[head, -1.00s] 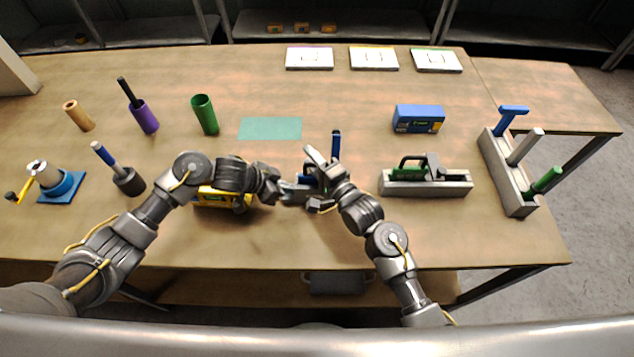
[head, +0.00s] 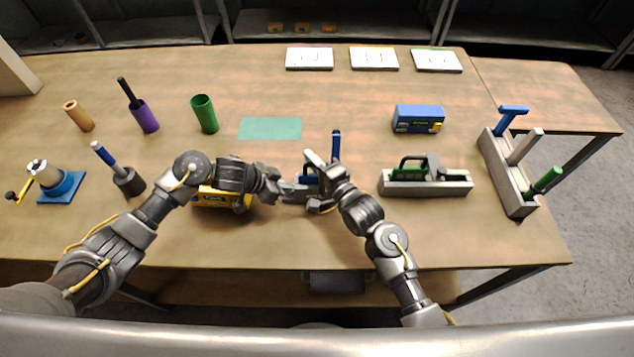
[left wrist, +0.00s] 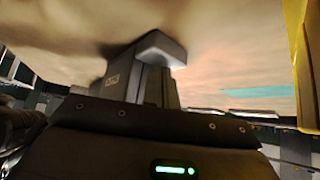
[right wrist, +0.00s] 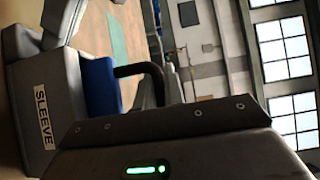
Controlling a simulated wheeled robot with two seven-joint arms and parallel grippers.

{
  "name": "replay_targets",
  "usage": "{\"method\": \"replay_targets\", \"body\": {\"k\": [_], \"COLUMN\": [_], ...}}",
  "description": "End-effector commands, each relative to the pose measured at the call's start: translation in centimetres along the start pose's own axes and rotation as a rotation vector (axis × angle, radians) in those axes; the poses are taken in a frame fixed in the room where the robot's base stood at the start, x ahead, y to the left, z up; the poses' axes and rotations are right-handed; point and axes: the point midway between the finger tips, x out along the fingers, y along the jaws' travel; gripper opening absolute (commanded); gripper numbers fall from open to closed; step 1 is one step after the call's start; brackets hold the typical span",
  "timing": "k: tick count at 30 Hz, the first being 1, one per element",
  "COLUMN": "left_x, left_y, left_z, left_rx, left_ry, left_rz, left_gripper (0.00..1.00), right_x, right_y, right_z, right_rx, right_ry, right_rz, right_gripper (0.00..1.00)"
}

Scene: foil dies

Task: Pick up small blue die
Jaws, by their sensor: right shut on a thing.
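The small blue die (head: 310,181) shows as a patch of blue between the fingers of my right gripper (head: 316,182) near the middle of the table. In the right wrist view its blue side (right wrist: 101,86) and a black handle (right wrist: 145,72) show beside a grey part marked SLEEVE. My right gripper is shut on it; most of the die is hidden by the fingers. My left gripper (head: 292,190) is just left of the right one, close to it. In the left wrist view its grey fingers (left wrist: 145,78) look close together, with nothing visible between them.
A yellow block (head: 222,203) lies under my left forearm. A larger blue block (head: 418,119) and a grey press with a green part (head: 425,187) stand to the right. A blue upright handle (head: 336,145) is just behind my right gripper. A teal mat (head: 270,128) lies bare behind.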

Motion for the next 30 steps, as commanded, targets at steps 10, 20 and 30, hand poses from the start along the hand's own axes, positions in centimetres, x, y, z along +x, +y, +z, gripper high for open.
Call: {"method": "replay_targets", "body": {"k": [10, 20, 30], "left_x": [0.12, 0.11, 0.1], "left_y": [0.06, 0.05, 0.04], "left_z": [0.22, 0.21, 0.19], "left_rx": [-0.001, -0.001, -0.001], "left_ry": [-0.004, -0.004, -0.004], "left_rz": [0.001, 0.001, 0.0], "left_gripper": [0.0, 0.0, 0.0], "right_x": [0.02, 0.02, 0.07], "right_y": [0.0, 0.0, -0.87], "right_z": [0.05, 0.05, 0.02], "right_rx": [0.001, 0.001, 0.0], "right_ry": [-0.001, -0.001, 0.0], "right_rz": [-0.001, -0.001, -0.007], "right_gripper": [0.0, 0.0, 0.0]}}
